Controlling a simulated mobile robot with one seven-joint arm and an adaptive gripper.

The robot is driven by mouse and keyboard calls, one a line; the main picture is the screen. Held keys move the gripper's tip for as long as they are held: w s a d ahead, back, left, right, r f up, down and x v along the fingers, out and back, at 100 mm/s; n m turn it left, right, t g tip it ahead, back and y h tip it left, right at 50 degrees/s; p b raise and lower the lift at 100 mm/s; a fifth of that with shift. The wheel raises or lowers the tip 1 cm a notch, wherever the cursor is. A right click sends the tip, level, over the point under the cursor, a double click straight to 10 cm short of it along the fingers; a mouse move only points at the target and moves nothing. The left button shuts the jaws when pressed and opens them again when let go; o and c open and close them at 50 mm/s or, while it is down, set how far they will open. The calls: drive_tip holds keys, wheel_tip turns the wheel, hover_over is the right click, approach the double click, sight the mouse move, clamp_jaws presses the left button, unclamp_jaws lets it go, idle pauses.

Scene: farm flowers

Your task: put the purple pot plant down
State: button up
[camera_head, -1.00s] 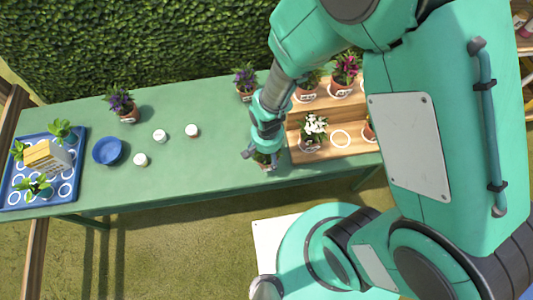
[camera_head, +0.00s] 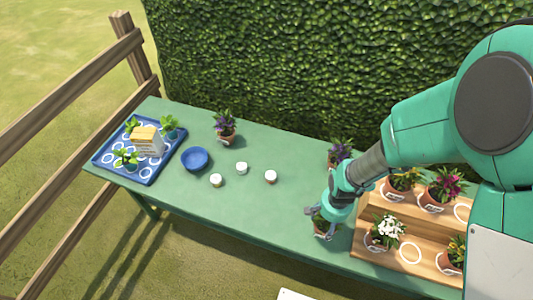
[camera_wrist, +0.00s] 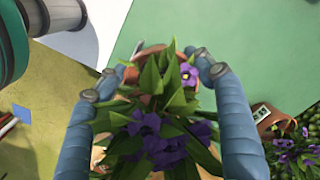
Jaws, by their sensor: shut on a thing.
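My gripper (camera_head: 325,211) is shut on a potted plant (camera_head: 320,226) just left of the wooden stand, at the front part of the table. In the wrist view my gripper's two blue fingers (camera_wrist: 157,68) are on either side of this purple pot plant, with purple flowers (camera_wrist: 162,145), green leaves and a terracotta rim. The leaves hide most of the pot. I cannot tell whether its base touches the table. Another purple-flowered plant (camera_head: 340,153) stands behind my gripper, and one more (camera_head: 225,127) stands farther left at the back.
The wooden stepped stand (camera_head: 385,257) at the right holds several potted flowers and white ring marks. Three small white-topped jars, including one jar (camera_head: 270,176), and a blue bowl (camera_head: 195,160) stand left. A blue tray (camera_head: 152,177) is at the far left.

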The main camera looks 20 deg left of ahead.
drive_tip(key=w+a+r+m+p, duration=0.1)
drive_tip(key=w+a+r+p, duration=0.1)
drive_tip(key=w+a, duration=0.8)
drive_tip(key=w+a+r+m+p, duration=0.2)
drive_tip(key=w+a, duration=0.6)
drive_tip(key=w, duration=0.3)
drive_tip(key=w+a+m+p, duration=0.1)
drive_tip(key=w+a, duration=0.4)
drive_tip(key=a, duration=0.3)
drive_tip(key=w+a+m+p, duration=0.1)
drive_tip(key=w+a, duration=0.4)
drive_tip(key=a, duration=0.4)
drive_tip(key=shift+w+a+r+p, duration=0.15)
drive_tip(key=shift+w+r+p, duration=0.05)
drive_tip(key=shift+w+p, duration=0.2)
drive_tip(key=shift+f, duration=0.1)
wheel_tip(320, 180, down, 6)
drive_tip(key=shift+f, duration=0.15)
drive_tip(key=shift+f, duration=1.8)
drive_tip(key=shift+f, duration=0.15)
